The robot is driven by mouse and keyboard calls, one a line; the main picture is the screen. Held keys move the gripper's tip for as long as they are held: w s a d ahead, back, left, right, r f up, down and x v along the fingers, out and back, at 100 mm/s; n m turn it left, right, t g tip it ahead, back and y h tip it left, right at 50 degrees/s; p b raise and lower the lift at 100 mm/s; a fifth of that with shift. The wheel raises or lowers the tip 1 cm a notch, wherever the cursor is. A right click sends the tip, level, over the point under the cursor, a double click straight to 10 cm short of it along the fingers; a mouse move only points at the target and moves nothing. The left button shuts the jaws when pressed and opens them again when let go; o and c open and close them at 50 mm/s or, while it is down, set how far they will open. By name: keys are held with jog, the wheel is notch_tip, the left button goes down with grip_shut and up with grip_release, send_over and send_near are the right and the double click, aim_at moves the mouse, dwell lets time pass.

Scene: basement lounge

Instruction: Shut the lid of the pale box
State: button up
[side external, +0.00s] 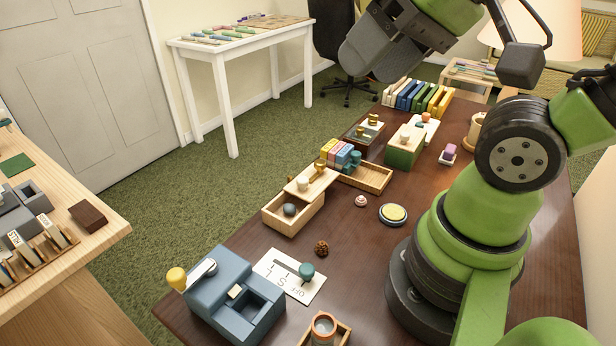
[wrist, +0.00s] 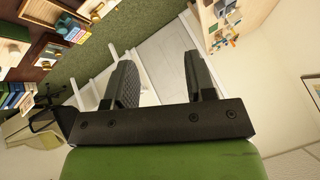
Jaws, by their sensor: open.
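The pale box (side external: 284,224) is a light wooden box on the dark table in the side external view. Its lid (side external: 321,182), with a small pale knob (side external: 302,184), covers only the far part. The near part is open and shows a dark grey ball (side external: 290,209) inside. My gripper (side external: 368,52) is high above the table, behind and to the right of the box, touching nothing. In the wrist view its two fingers (wrist: 160,75) are apart with nothing between them. I cannot pick out the pale box with certainty in the wrist view.
A wooden tray (side external: 376,178) and coloured blocks (side external: 340,154) sit just behind the box. A green box (side external: 402,154) stands farther right. A yellow button (side external: 393,213), a pine cone (side external: 321,247) and a blue lever box (side external: 235,300) are nearby. The table's left edge is close to the box.

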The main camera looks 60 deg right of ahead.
jog(key=w+d+f+g+h, duration=0.1)
jog(key=w+d+f+g, duration=0.35)
jog(key=w, duration=0.55)
jog(key=g, duration=0.3)
send_over(302, 179)
notch_tip(302, 179, down, 12)
jog(key=shift+n+t+h, duration=0.25)
jog(key=shift+n+h, duration=0.05)
jog(key=shift+h, duration=0.1)
notch_tip(302, 179, down, 9)
jog(key=shift+f, duration=0.1)
